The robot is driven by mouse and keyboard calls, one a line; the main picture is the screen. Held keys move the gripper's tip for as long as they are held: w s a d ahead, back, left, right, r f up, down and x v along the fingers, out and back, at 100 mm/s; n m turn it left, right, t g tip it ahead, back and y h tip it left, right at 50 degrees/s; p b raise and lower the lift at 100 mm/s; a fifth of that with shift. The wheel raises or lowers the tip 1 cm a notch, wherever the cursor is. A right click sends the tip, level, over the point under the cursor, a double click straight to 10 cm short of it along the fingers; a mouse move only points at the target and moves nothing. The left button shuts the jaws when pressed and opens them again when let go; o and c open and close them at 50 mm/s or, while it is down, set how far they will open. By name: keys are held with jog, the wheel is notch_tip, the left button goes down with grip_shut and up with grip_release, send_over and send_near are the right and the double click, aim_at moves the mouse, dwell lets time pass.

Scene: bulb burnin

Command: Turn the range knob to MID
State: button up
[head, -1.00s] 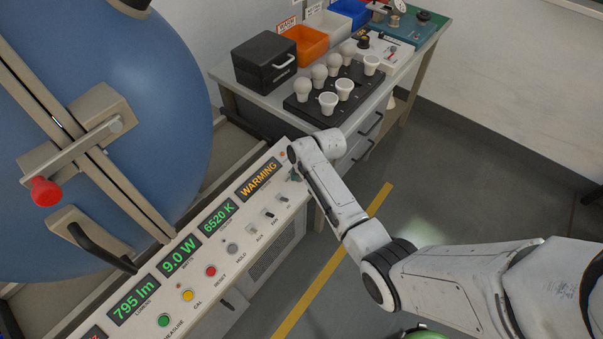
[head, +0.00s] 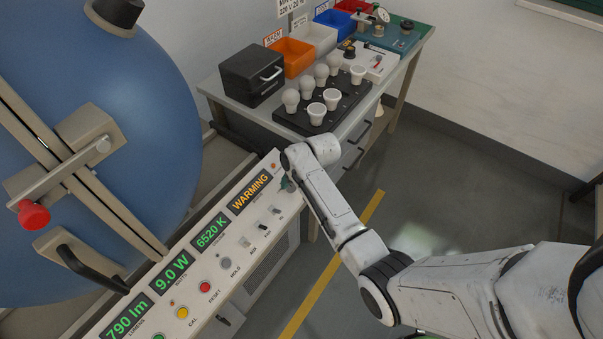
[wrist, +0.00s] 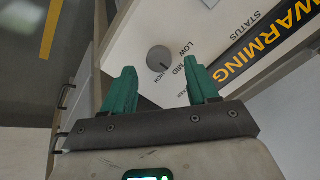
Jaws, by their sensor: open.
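The range knob (wrist: 160,59) is a round grey knob on the white panel in the wrist view. LOW, MID and HIGH are printed beside it. A short dark mark on the knob points toward the lower right, on the MID–HIGH side; I cannot tell exactly which label it meets. My gripper (wrist: 159,69) is open, with its teal fingers apart and the knob between and just beyond their tips in the picture. I see no clear contact. In the head view my gripper (head: 289,184) is mostly hidden by my arm, at the panel's far right end.
The panel has a WARMING display (head: 250,193), switches (head: 262,226) and a red RESET button (head: 205,287). A large blue sphere (head: 120,140) stands left. Behind, a bench holds a black bulb tray (head: 290,124) and a black box (head: 252,76). Floor right is clear.

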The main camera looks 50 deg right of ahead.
jog(key=v, duration=0.8)
dwell(0.4)
jog(key=s+a+n+g, duration=0.1)
jog(key=s+a+n, duration=0.2)
jog(key=s+a, duration=0.4)
jog(key=s+a+r+n+g, duration=0.1)
jog(key=s+a+n, duration=0.3)
jog(key=s, duration=1.2)
jog(key=a+g, duration=0.1)
jog(key=a, duration=0.3)
jog(key=shift+a+h, duration=0.25)
jog(key=shift+h, duration=0.05)
